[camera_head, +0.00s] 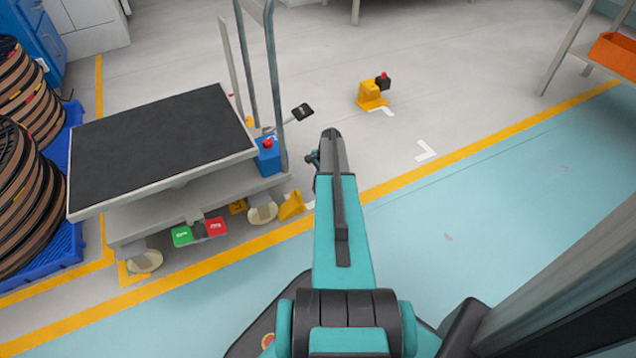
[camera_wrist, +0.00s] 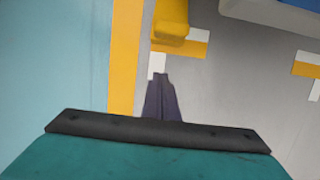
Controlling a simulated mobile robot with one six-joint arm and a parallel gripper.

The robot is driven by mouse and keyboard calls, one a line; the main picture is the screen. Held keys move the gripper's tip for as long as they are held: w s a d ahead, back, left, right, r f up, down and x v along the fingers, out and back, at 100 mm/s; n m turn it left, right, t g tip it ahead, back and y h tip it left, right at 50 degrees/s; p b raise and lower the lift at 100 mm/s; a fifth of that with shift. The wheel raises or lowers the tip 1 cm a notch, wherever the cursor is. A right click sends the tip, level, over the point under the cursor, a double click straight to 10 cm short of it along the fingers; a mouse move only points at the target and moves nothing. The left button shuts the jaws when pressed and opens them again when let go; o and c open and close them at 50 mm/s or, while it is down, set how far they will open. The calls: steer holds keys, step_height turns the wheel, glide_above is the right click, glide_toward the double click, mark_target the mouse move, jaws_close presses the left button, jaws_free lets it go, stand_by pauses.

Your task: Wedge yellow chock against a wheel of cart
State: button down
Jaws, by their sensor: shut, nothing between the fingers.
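The cart (camera_head: 160,135), with a dark deck and grey frame, stands at left in the head view. Its near right wheel (camera_head: 262,213) and near left wheel (camera_head: 145,262) are pale casters. A yellow chock (camera_head: 291,205) sits on the floor just right of the near right wheel; I cannot tell whether they touch. In the wrist view the chock (camera_wrist: 171,20) is at the top, ahead of my gripper (camera_wrist: 160,80). My gripper's dark fingers are shut, empty and apart from the chock. In the head view my arm hides the fingers.
Green (camera_head: 182,236) and red (camera_head: 216,227) pedals are low on the cart. A blue box (camera_head: 268,157) with a red button is on its right end. Another yellow object (camera_head: 371,95) stands farther back. Cable reels (camera_head: 25,190) sit at left.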

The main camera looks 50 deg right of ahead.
steer(key=b+x, duration=0.1)
steer(key=x, duration=0.2)
steer(key=shift+w+a+b, duration=0.3)
steer(key=shift+a+b, duration=0.2)
steer(key=shift+a, duration=0.45)
steer(key=shift+w+a+b, duration=0.4)
steer(key=shift+a, duration=0.5)
steer(key=shift+r+p, duration=0.15)
steer(key=shift+p, duration=0.2)
